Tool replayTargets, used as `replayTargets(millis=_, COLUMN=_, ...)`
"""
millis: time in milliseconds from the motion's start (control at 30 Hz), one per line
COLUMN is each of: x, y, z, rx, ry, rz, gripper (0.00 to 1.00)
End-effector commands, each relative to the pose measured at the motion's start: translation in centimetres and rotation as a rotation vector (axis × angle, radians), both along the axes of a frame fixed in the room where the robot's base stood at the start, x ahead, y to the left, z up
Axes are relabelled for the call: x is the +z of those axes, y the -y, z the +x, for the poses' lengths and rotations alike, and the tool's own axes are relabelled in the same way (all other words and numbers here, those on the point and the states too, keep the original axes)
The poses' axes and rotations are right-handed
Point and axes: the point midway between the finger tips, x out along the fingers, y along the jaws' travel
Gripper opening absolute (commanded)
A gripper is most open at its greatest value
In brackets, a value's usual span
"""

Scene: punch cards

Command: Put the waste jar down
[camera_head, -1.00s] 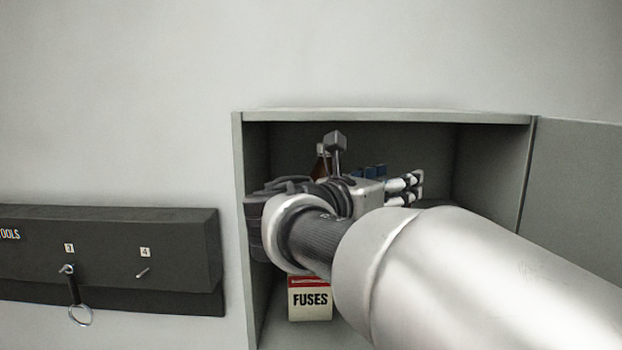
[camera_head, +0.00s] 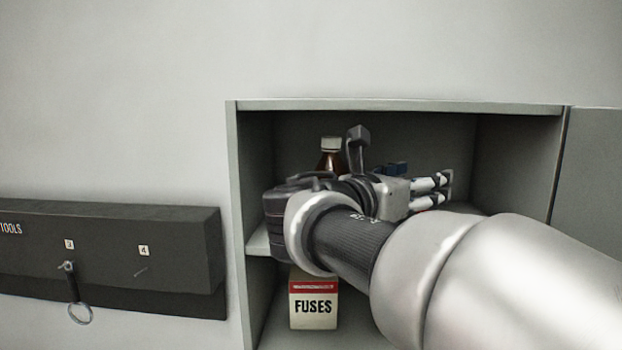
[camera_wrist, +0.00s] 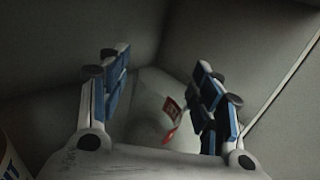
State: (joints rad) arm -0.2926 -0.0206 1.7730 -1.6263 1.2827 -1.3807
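The waste jar (camera_wrist: 148,100) is pale, with small red-and-white labels, and shows between the two fingers of my gripper (camera_wrist: 162,75) in the wrist view. The blue finger pads lie close against its left and right sides, and the gripper looks shut on it. The right finger covers part of the jar. In the head view my gripper (camera_head: 415,182) reaches into the upper space of an open grey wall cabinet (camera_head: 400,106). The jar is hidden there behind my gripper and arm, so I cannot tell whether its base touches the shelf (camera_head: 258,242).
A brown bottle with a white cap (camera_head: 331,152) stands behind my wrist on the left of the upper space. A FUSES box (camera_head: 313,308) stands below. The cabinet door (camera_head: 592,165) is open at right. A dark tool rack (camera_head: 110,245) hangs at left.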

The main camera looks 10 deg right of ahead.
Motion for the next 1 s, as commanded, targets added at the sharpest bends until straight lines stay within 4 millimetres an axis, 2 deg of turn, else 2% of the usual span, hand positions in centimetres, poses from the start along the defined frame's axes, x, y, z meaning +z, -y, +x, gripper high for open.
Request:
replayTargets(millis=100, x=-0.2, y=0.0, z=0.0, rx=0.001, ry=-0.004, rz=0.002, gripper=0.7)
replayTargets(millis=500, x=0.1, y=-0.2, z=0.0, rx=0.002, ry=-0.003, rz=0.003, gripper=0.7)
replayTargets(millis=667, x=0.0, y=-2.4, z=-1.3, rx=0.006, ry=-0.002, rz=0.002, gripper=0.7)
replayTargets(millis=1000, x=0.1, y=-8.2, z=-5.2, rx=0.006, ry=-0.001, rz=0.001, gripper=0.7)
